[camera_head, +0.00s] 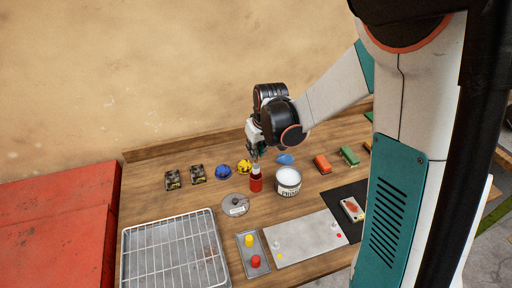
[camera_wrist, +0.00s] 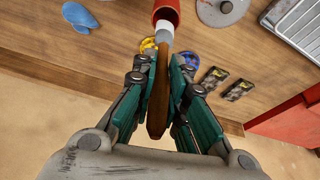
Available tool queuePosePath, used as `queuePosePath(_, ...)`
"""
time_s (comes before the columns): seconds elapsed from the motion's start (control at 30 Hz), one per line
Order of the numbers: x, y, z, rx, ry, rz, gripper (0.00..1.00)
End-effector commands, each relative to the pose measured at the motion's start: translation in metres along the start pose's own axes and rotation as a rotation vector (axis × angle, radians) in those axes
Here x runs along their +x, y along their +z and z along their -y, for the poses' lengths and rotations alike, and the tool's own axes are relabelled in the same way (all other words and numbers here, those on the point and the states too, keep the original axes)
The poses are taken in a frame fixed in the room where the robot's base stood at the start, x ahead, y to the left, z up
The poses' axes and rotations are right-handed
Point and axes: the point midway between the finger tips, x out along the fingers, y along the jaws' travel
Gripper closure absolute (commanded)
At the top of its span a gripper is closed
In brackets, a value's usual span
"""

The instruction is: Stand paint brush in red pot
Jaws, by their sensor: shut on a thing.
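The paint brush has a brown wooden handle (camera_wrist: 157,95) and a pale metal ferrule (camera_wrist: 164,30) in the wrist view. My gripper (camera_wrist: 163,62) is shut on the handle, one teal finger on each side; it also shows in the head view (camera_head: 257,152), above the pot. The red pot (camera_head: 256,185) stands upright on the bench, and it shows at the top edge of the wrist view (camera_wrist: 172,6). The ferrule reaches the pot's mouth. The bristles are hidden, and I cannot tell how deep they sit.
A white paint tin (camera_head: 288,190) stands close right of the pot, and a grey disc (camera_head: 235,210) lies close left. Blue (camera_head: 222,172) and yellow (camera_head: 244,166) bundles and a blue cloth (camera_head: 285,158) lie behind. A wire rack tray (camera_head: 165,215) fills the front left.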

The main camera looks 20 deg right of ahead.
Motion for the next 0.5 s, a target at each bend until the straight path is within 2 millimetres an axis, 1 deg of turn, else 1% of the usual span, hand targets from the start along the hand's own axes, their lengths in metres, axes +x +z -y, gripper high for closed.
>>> queuePosePath(0.03, 0.007, 0.002, 0.0, 0.0, 0.0, 0.0, 1.0)
queuePosePath(0.5, 0.039, 0.012, 0.0, 0.0, 0.0, 0.0, 1.0)
